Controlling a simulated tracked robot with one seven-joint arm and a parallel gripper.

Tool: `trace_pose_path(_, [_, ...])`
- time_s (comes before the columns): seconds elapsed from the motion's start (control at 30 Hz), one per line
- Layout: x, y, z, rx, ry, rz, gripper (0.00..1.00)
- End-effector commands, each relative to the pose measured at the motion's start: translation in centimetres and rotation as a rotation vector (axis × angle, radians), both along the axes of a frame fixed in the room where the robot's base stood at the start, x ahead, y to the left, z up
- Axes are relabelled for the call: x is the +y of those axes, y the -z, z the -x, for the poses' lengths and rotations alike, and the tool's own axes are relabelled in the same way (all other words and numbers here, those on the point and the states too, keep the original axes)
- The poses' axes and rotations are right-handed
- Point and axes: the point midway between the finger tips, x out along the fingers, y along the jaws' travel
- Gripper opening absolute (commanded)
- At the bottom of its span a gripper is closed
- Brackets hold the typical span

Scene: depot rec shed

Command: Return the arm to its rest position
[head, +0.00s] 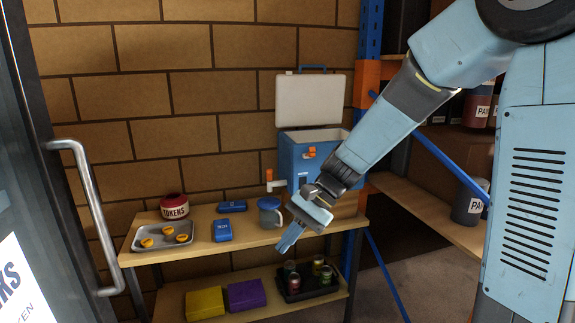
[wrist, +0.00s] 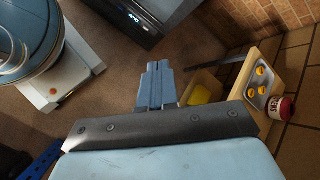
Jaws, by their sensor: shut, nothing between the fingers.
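My gripper (head: 290,238) is shut and empty in the head view. My light blue arm reaches down from the upper right, and the gripper hangs in front of the shelf's right part, pointing down and left. In the wrist view the shut blue fingers (wrist: 155,84) point away over brown floor, with nothing held between them.
A wooden shelf (head: 160,252) holds a tray with several yellow items (head: 133,242), a red tokens tin (head: 174,206), blue packs (head: 222,230), a grey-blue mug (head: 270,212) and an open cool box (head: 318,142). Below are yellow (head: 204,303) and purple (head: 246,294) blocks. A door handle (head: 92,215) is left.

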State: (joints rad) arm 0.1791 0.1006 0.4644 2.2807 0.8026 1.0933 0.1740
Motion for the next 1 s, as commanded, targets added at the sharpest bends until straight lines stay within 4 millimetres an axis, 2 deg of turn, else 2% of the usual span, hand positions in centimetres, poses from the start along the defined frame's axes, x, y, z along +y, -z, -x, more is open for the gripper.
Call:
trace_pose_path(0.57, [-11.5,-5.8,4.6,-0.487,-0.131,0.358,0.00])
trace_pose_path(1.0, [-20.0,-10.6,9.5,-0.809,-0.198,0.595,0.00])
